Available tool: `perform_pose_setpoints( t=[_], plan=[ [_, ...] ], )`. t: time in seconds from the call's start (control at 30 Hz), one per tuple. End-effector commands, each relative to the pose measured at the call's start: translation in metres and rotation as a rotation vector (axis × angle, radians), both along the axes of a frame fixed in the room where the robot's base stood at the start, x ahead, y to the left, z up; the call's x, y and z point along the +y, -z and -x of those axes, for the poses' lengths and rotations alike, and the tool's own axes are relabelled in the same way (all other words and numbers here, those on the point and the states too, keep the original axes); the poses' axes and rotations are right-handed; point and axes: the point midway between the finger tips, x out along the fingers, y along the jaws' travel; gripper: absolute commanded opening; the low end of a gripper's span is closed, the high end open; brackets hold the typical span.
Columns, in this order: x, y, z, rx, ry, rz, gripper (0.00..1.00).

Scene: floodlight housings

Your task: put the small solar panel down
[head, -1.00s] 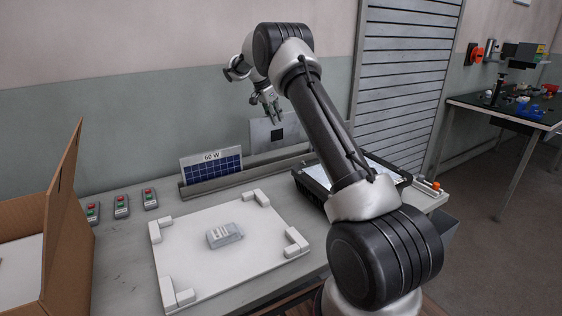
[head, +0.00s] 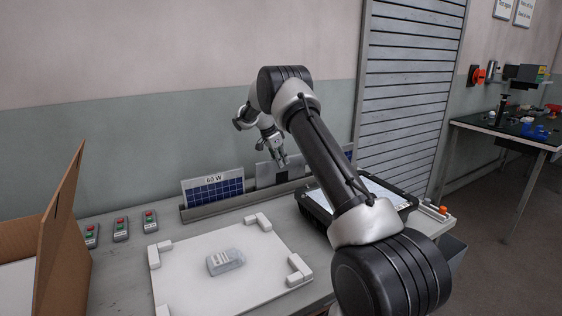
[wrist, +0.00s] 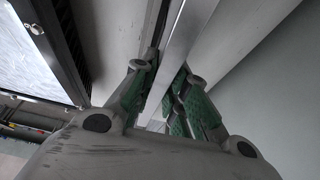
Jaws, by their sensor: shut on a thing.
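The small solar panel (head: 265,174) shows a plain light-grey face with a black square patch. It stands roughly upright at the long grey rack at the back of the bench, right of the panel marked 60 W. My gripper (head: 281,161) is shut on its upper edge from above. In the wrist view, the panel's thin edge (wrist: 181,50) runs between the green-padded fingers (wrist: 168,100). The rack's front rail (head: 235,204) is in front of the panel's foot, so I cannot tell whether it rests in the slot.
The 60 W panel (head: 213,190) leans in the rack's left part. Part of another blue panel shows behind my arm (head: 347,151). A black-framed tray (head: 400,204) is at right. A white board (head: 190,284) with corner blocks holds a grey housing (head: 226,262). A cardboard box (head: 62,230) stands left.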

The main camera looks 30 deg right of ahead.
Motion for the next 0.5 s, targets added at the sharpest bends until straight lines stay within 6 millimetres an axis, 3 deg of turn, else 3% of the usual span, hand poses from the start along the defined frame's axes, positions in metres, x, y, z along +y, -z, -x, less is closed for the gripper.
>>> perform_pose_setpoints(
  t=[0.2,0.23,0.33,0.5],
  plan=[
    [-0.0001,0.0015,-0.0001,0.0,0.0,0.0,0.0],
    [0.0001,0.0027,0.0002,0.001,0.0,0.0,0.17],
    [0.0,0.0023,0.0002,0.001,0.0,0.0,0.35],
    [0.0,0.0023,0.0002,0.001,-0.001,0.0,0.36]
  ],
)
